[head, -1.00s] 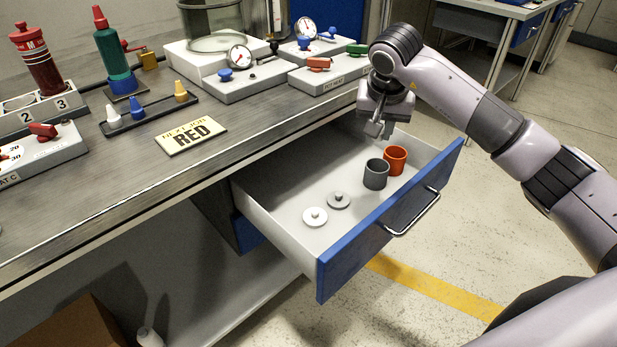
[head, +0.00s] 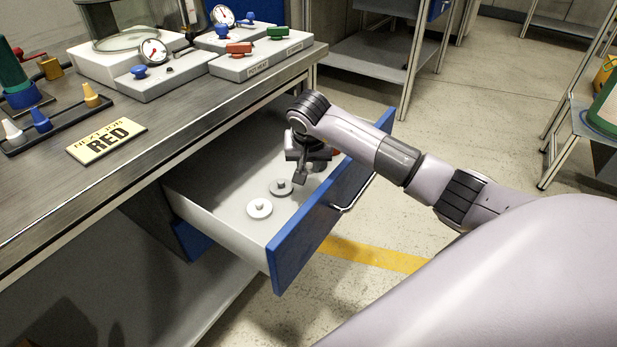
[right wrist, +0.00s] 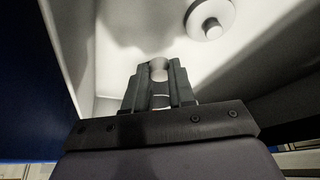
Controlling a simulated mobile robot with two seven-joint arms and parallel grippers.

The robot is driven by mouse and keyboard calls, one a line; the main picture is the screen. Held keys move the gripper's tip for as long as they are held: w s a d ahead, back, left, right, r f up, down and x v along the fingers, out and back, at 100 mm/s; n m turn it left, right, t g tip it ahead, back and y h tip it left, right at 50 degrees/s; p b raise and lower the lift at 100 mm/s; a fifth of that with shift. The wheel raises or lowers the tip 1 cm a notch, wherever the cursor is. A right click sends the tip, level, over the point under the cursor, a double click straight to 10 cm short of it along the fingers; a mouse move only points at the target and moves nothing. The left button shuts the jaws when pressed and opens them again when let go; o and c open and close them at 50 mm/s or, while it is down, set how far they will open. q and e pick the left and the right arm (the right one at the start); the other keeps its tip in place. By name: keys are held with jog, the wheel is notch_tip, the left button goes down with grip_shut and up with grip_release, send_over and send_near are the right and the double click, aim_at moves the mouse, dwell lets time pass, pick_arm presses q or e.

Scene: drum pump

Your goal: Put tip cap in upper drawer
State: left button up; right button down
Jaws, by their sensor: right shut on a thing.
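The upper drawer (head: 215,195), blue-fronted with a pale inside, is pulled open. My right gripper (head: 301,176) is inside or just above it, close to the grey knobbed disc. In the right wrist view, my right gripper (right wrist: 158,85) is shut on a small pale grey, round-ended piece, perhaps the tip cap (right wrist: 158,70). Most of that piece is hidden between the fingers, and I cannot make it out in the head view. I cannot tell whether it touches the drawer floor. My left gripper is out of view.
In the drawer lie a white knobbed disc (head: 259,208) and a grey knobbed disc (head: 281,187). A grey cup (head: 318,166) and an orange cup (head: 336,153) are partly hidden behind my gripper. The bench (head: 150,165) edge overhangs the drawer's back.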

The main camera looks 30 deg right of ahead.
aim_at(309, 183)
notch_tip(309, 183, down, 4)
jog(key=shift+r+b, duration=0.1)
jog(key=shift+b, duration=0.25)
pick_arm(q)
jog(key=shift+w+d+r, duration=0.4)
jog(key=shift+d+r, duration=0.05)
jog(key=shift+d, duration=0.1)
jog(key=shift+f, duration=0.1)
pick_arm(e)
jog(key=c, duration=0.9)
grip_release()
jog(key=shift+c, duration=0.2)
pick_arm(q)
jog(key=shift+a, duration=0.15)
